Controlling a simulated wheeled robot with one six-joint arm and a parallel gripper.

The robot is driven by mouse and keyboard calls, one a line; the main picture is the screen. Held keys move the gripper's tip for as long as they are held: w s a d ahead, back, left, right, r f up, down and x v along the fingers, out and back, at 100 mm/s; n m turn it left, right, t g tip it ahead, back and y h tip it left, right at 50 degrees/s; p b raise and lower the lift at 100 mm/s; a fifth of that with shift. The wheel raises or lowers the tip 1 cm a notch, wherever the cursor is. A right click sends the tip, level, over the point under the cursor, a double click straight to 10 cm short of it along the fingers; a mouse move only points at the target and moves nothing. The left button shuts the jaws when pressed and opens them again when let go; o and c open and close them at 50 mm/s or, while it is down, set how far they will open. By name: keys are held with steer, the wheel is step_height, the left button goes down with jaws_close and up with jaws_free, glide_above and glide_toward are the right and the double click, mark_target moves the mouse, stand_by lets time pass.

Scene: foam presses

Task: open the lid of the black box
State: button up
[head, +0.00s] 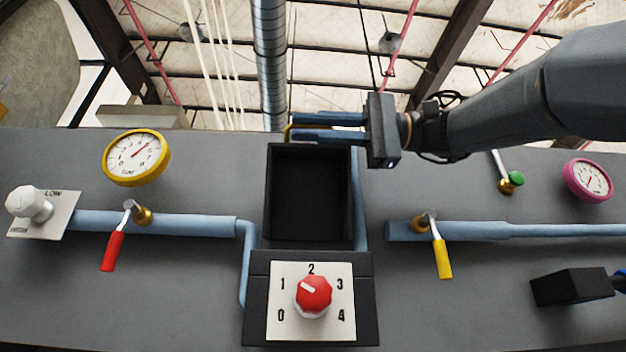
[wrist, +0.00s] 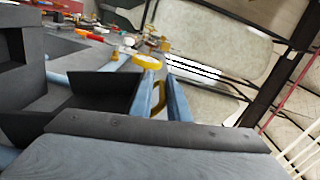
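The black box (head: 309,195) is on the grey panel in the middle of the head view. Its front looks open, with a dark hollow inside. A dark plate beside the fingers in the wrist view (wrist: 105,90) looks like its lid, standing out from the box. A yellow handle (head: 289,131) shows above the box's top edge, and also in the wrist view (wrist: 163,95). My gripper (head: 312,127) is at the box's top, its blue fingers pointing left. The fingers are apart, with the handle between them; a gap shows. Firm contact with the handle is not visible.
Below the box is a red knob (head: 313,292) on a numbered plate. A red lever (head: 112,251) is at left and a yellow lever (head: 442,258) at right, on blue pipes. A yellow gauge (head: 136,157) is at upper left. Bare panel lies between them.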

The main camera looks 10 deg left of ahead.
steer(key=b+v, duration=0.2)
steer(key=v, duration=0.5)
steer(key=shift+d, duration=0.4)
steer(key=shift+w, duration=0.15)
